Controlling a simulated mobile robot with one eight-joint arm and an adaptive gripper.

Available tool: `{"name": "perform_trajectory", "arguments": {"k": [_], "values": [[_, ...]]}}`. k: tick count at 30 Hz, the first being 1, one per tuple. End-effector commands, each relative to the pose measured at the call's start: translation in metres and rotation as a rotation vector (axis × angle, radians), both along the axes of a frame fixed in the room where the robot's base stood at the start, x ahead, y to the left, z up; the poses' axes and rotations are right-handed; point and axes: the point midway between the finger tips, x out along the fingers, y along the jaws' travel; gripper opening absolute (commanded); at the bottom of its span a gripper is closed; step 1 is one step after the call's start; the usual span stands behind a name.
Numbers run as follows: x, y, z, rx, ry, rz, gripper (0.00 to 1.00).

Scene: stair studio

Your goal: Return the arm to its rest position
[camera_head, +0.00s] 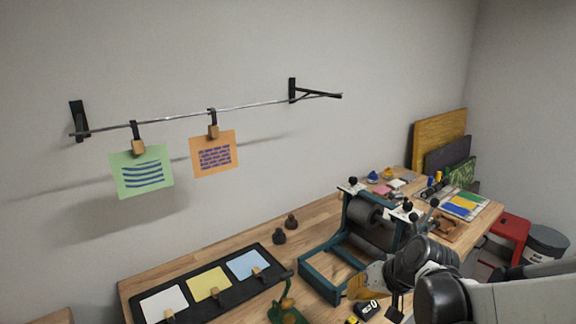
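My arm comes in at the lower right, with a pale grey link and dark rounded joints (440,298). It is folded low in front of the bench, near a teal-framed roller press (322,278). Its dark end overlaps the press's right side and small bench items. I cannot make out the fingertips clearly, so I cannot tell whether my gripper is open or shut, or whether it holds anything.
A wall rail (180,116) carries a green sheet (140,180) and an orange sheet (205,166) on clips. The wooden bench (225,245) bears a black tray (135,311) with white, yellow and blue cards. A red stool (514,226) and grey bin (546,240) stand at right.

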Motion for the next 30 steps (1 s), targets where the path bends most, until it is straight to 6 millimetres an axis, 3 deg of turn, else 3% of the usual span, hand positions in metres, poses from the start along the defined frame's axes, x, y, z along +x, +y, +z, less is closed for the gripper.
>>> {"name": "perform_trajectory", "arguments": {"k": [6, 15, 21, 30], "values": [[-0.064, 0.002, 0.051, -0.130, -0.028, -0.027, 0.00], [-0.145, -0.007, 0.081, -0.286, -0.098, -0.055, 0.00], [-0.169, -0.012, 0.083, -0.335, -0.129, -0.061, 0.00], [-0.172, -0.013, 0.084, -0.342, -0.133, -0.062, 0.00]]}}
